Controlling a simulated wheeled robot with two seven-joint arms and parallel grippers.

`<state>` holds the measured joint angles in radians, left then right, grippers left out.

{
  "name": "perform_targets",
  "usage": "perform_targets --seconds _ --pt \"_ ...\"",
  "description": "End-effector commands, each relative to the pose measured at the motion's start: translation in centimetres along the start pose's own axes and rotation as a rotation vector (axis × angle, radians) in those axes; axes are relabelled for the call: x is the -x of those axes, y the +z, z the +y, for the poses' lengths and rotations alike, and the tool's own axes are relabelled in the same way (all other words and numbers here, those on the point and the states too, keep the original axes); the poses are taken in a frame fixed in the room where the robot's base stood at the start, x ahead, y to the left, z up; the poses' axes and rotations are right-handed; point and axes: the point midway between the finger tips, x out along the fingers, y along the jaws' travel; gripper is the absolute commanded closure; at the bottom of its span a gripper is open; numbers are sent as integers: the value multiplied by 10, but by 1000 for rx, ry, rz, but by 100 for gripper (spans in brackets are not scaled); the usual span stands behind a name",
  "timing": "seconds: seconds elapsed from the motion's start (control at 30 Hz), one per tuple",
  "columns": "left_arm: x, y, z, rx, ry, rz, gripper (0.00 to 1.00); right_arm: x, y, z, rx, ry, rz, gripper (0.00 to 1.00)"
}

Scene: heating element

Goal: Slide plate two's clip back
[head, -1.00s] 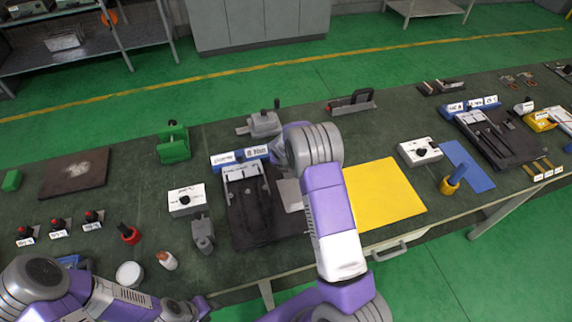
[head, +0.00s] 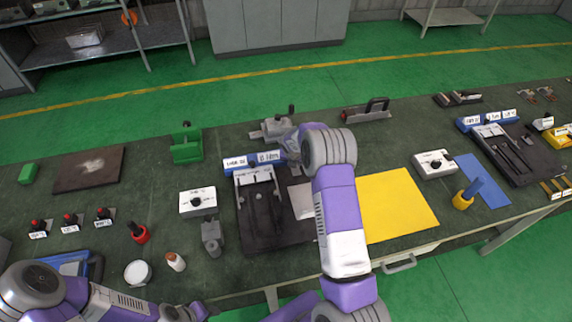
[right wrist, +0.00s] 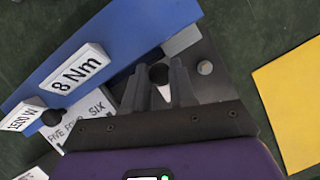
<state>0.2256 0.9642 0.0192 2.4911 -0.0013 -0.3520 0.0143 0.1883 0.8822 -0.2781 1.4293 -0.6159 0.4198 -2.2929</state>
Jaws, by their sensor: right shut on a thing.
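A dark plate fixture (head: 270,228) with light rails lies mid-table, below a blue label block (head: 236,167). In the right wrist view the blue block (right wrist: 105,45) reads "8 Nm" and "1500W". A pale strip (right wrist: 88,126) there bears the words "FIVE", "FOUR" and "SIX". My right gripper (right wrist: 162,82) is shut on a small black knob (right wrist: 158,73), which looks like a clip's knob; the clip's body is mostly hidden. In the head view my right arm hides this gripper's fingertips. My left arm is at the bottom left; its fingers cannot be made out.
A yellow sheet (head: 395,205) lies right of my right arm. A grey vise-like tool (head: 275,130) stands behind the blue block. A white box (head: 197,201) and a grey stand (head: 211,238) are left of the fixture. Another dark fixture (head: 515,150) is at the right.

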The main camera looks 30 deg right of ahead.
Motion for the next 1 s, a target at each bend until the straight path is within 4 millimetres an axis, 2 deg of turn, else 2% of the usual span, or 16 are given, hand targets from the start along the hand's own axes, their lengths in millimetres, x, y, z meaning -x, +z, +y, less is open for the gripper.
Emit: perform_targets --seconds 0.33,0.37,0.5,0.8,1.0 --pt "0 0 1 -1 1 0 57 1 5 -2 -9 5 -7 100" --pt "0 0 1 -1 1 0 57 1 5 -2 -9 6 -8 70" --pt "0 0 1 -1 1 0 57 1 5 -2 -7 5 -7 49" --pt "0 0 0 -1 1 0 57 2 4 -2 -7 3 -5 49" --pt "0 0 0 -1 1 0 57 27 5 -1 -6 6 -7 49"
